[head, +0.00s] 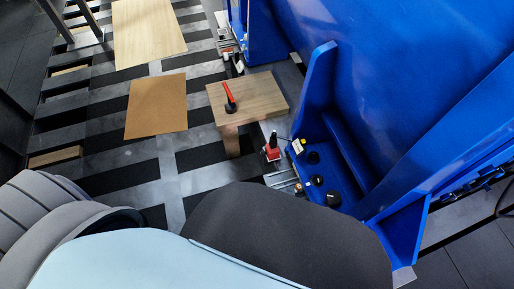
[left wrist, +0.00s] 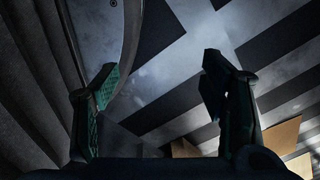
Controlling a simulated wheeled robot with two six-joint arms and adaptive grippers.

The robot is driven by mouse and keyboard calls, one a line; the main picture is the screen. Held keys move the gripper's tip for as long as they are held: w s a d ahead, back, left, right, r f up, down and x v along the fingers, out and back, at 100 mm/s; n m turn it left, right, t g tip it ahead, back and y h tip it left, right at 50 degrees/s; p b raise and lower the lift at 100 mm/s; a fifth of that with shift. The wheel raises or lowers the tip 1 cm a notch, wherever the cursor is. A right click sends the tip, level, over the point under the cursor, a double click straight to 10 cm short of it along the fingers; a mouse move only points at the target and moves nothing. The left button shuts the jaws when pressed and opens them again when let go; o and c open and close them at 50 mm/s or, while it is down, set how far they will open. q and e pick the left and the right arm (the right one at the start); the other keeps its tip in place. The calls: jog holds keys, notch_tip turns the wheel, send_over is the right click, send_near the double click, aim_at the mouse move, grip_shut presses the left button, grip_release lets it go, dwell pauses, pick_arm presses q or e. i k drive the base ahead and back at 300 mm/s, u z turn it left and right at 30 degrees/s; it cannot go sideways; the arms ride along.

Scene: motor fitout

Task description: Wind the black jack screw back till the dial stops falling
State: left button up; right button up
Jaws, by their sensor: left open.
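A black upright screw (head: 273,139) stands on a small red block (head: 272,154) beside the foot of the blue motor housing; I take it as the jack screw. A small yellow and white item (head: 298,146), possibly the dial, sits just right of it; no reading can be made out. No gripper shows in the head view. In the left wrist view my left gripper (left wrist: 160,98) is open and empty, its green-padded fingers wide apart above the striped floor. The screw is not in that view. My right gripper is not in view.
The big blue housing (head: 400,75) fills the right side. Several black knobs (head: 317,180) sit on its foot. A wooden stand (head: 258,92) left of the screw carries a red-handled tool (head: 230,97). A brown board (head: 156,106) lies on the slatted floor.

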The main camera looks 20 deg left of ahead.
aim_at(332, 198)
jog(key=u, duration=0.45)
jog(key=k, duration=1.3)
jog(key=z, duration=0.45)
